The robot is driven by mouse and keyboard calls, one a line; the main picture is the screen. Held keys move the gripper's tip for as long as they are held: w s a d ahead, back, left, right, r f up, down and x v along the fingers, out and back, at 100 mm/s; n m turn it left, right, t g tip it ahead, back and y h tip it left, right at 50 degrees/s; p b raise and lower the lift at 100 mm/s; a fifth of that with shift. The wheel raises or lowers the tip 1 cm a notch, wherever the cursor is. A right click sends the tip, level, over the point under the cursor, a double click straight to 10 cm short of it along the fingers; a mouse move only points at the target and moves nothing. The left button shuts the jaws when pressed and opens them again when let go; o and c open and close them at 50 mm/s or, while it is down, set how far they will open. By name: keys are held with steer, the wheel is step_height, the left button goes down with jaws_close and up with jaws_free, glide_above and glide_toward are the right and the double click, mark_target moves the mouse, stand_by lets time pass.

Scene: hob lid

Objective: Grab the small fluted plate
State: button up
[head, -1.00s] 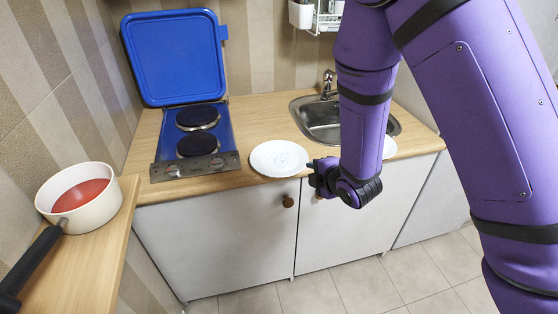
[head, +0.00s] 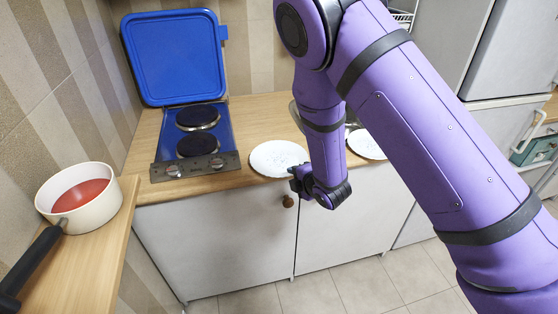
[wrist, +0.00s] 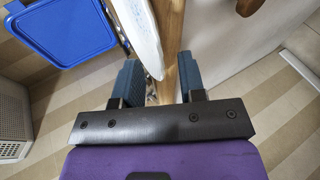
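A white plate (head: 272,160) lies at the front edge of the worktop, right of the hob; it also shows edge-on in the wrist view (wrist: 140,32). A second white plate (head: 366,144) lies farther right beside the sink, partly behind my arm. Fluting is too fine to make out on either. My gripper (head: 297,178) is at the right front rim of the left plate. In the wrist view my gripper (wrist: 159,78) is open, with the near rim of that plate reaching between its fingers, nearer the left one. I cannot tell whether they touch.
The worktop edge (wrist: 170,40) runs close by the fingers in the wrist view. The hob (head: 197,145) with its raised blue lid (head: 175,58) stands left. A pan (head: 88,203) with red contents sits on the near-left counter. My arm hides most of the sink.

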steer(key=shift+x, duration=1.25)
jaws_close()
steer(key=shift+r, duration=0.2)
